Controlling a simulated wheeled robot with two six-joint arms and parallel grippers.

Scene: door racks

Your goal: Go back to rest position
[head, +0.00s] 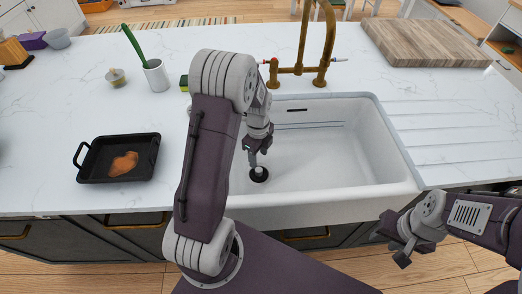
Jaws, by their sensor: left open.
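My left gripper (258,150) hangs over the left part of the white sink (330,155) and points down. Its jaws are open. A dark round piece (259,174) lies just below its fingertips in the sink; I cannot tell whether they touch. My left arm stands in front of the sink's left side and hides part of it. My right gripper (391,243) is low at the right, in front of the counter and above the wooden floor. Its fingers look apart, with nothing seen between them.
A black tray (92,164) with an orange-brown piece of food (124,164) sits on the white counter at left. A white cup (156,75) with a green-handled utensil stands behind it. A brass faucet (300,69) rises behind the sink; a wooden board (425,42) lies at back right.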

